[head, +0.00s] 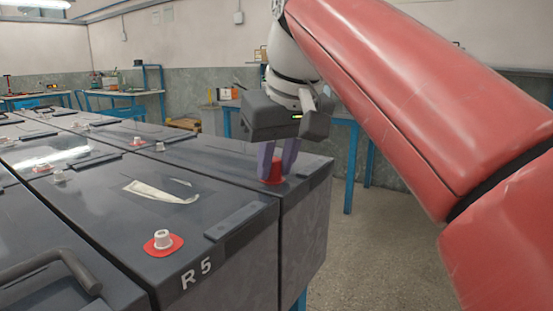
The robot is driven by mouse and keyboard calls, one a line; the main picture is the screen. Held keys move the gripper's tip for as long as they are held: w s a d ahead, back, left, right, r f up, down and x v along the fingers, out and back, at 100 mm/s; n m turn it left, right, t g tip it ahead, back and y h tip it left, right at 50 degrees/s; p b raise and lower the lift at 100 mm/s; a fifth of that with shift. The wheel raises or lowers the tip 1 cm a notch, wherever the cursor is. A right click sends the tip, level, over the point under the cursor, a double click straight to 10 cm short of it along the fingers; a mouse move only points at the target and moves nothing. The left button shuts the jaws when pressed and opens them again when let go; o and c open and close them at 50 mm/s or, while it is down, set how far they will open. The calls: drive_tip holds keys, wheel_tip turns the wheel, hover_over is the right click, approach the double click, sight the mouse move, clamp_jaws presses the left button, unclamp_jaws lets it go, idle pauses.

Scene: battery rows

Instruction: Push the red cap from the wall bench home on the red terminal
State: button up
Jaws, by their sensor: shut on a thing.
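My gripper (276,165) points down with its two pale purple fingers shut on a red cap (272,173). The cap is upright at the top of the dark battery behind the one marked R 5, near its right end. A thin red edge shows at the cap's base. The terminal under the cap is hidden, and I cannot tell how far down the cap sits. On the R 5 battery (120,215), a bare pale terminal (163,239) stands on a red base.
More dark batteries in rows stretch left, with other terminals (137,142) on top. A pale torn strip (160,192) lies on the R 5 battery. Blue-legged benches (125,93) stand along the back wall. Bare floor (385,240) lies to the right.

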drive_tip(key=o, duration=1.5)
drive_tip(key=shift+r, duration=0.1)
drive_tip(key=shift+r+p, duration=0.95)
drive_tip(key=shift+r, duration=2.4)
